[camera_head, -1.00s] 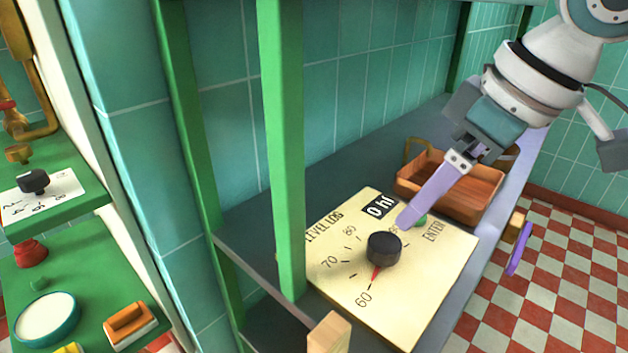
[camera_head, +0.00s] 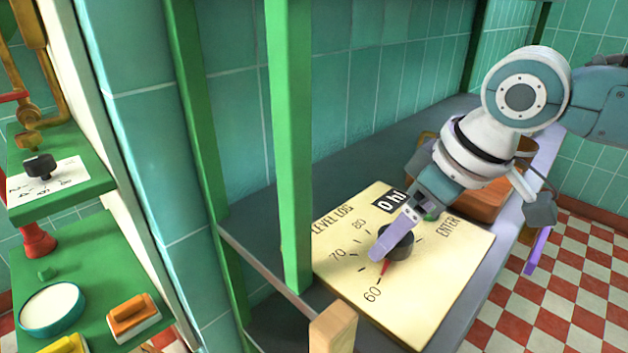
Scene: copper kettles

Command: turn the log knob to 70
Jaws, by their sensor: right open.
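The log knob (camera_head: 401,247) is a dark round knob with a red pointer, on a cream panel (camera_head: 440,300) marked "LEVEL LOG". The red pointer points down toward the 60 mark. The 70 and 80 marks lie to the upper left of it. My right gripper (camera_head: 388,248) is open at the knob, with a lilac finger across the knob's left side; the other finger is hidden, and I cannot tell whether it touches. My left gripper is not in view.
A green post (camera_head: 290,150) stands left of the panel. A wooden tray (camera_head: 480,200) sits behind my right arm.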

